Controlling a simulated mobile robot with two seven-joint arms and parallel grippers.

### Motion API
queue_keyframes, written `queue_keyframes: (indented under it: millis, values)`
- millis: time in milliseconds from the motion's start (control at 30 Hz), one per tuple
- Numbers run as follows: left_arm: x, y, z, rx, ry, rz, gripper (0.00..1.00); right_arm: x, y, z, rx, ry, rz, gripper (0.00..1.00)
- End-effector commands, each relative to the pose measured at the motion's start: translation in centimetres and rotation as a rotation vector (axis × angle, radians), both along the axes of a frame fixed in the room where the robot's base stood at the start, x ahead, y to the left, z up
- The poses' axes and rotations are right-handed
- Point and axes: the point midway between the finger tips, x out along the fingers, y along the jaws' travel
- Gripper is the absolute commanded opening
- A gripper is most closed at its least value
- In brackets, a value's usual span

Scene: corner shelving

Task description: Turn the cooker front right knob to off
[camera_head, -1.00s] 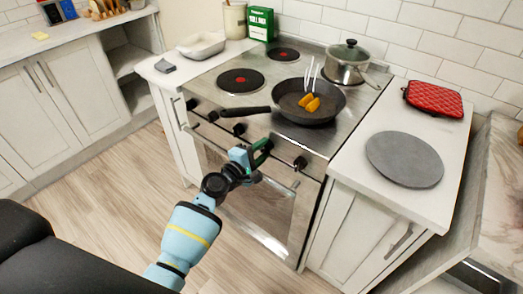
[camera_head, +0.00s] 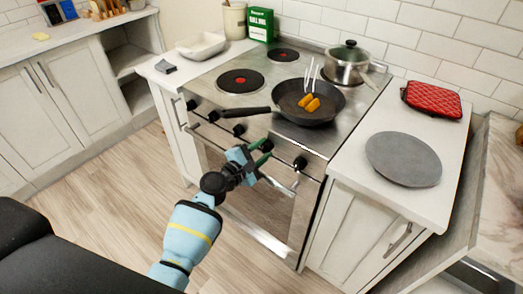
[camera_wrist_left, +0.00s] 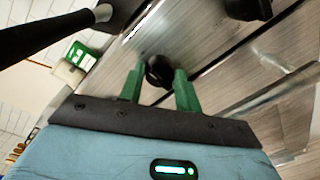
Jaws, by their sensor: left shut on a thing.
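The cooker (camera_head: 225,104) has a row of black knobs along its front panel. My left gripper (camera_head: 263,157) is at this panel, with green fingers on either side of a black knob. The left wrist view shows this knob (camera_wrist_left: 159,71) between the fingertips of the left gripper (camera_wrist_left: 160,88), which is shut on it. The rightmost knob (camera_head: 300,163) is free, just right of the gripper. Another knob (camera_wrist_left: 248,6) is cut off at the top of the wrist view. The knob's pointer mark cannot be made out. My right gripper is not in view.
A black frying pan (camera_head: 309,115) with yellow food and a utensil stands on the front right of the hob, its handle reaching left above the knobs. A lidded pot (camera_head: 346,70) stands behind. The oven handle (camera_head: 278,184) runs below the panel.

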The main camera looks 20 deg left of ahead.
Motion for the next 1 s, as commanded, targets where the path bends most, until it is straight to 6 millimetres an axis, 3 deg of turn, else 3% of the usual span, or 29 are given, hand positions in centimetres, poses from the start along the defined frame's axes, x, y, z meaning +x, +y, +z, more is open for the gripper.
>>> queue_keyframes:
  millis: [133,167,300,667,1000]
  values:
    - [0.0,0.0,0.0,0.0,0.0,-0.001,0.11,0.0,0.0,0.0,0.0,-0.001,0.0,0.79]
    - [0.0,0.0,0.0,0.0,0.0,-0.001,0.36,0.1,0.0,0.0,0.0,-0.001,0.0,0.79]
    - [0.0,0.0,0.0,0.001,0.0,-0.001,0.54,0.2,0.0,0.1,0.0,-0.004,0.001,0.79]
    - [-0.4,0.2,0.0,0.002,-0.001,0.0,0.55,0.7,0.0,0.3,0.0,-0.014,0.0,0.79]
    - [-4.7,1.9,0.3,0.004,-0.002,0.001,0.55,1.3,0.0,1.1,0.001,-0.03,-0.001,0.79]
